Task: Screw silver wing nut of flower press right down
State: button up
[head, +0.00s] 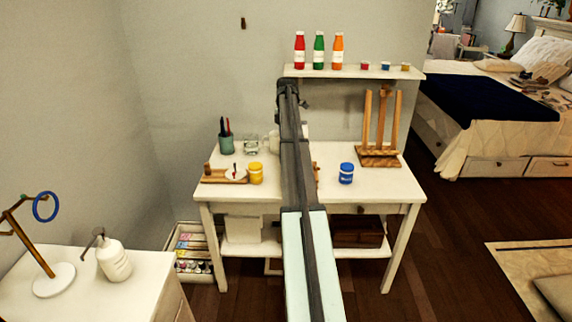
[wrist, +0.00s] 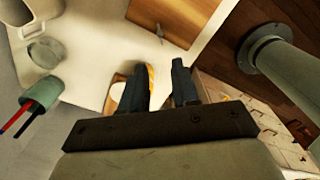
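In the wrist view a flat brown wooden piece (wrist: 180,14), likely the flower press, lies near the desk's front edge at the top of the picture. A small greyish piece (wrist: 160,33) at its end may be the silver wing nut; it is too small to tell. In the head view my arm covers most of this spot; only a sliver of brown wood (head: 317,173) shows. My gripper (wrist: 160,82) is open and empty, with its fingertips apart from the wooden piece. In the head view my gripper cannot be made out.
The white desk (head: 388,192) holds a pen cup (head: 226,144), a yellow jar (head: 256,174), a blue jar (head: 346,173) and a small easel (head: 379,154). A wall shelf (head: 350,72) with bottles hangs above. The yellow jar (wrist: 151,75) partly shows between my fingers.

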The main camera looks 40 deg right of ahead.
notch_tip(320, 180, down, 14)
jog(key=shift+r, duration=0.1)
dwell(0.5)
jog(key=shift+c, duration=0.4)
grip_shut()
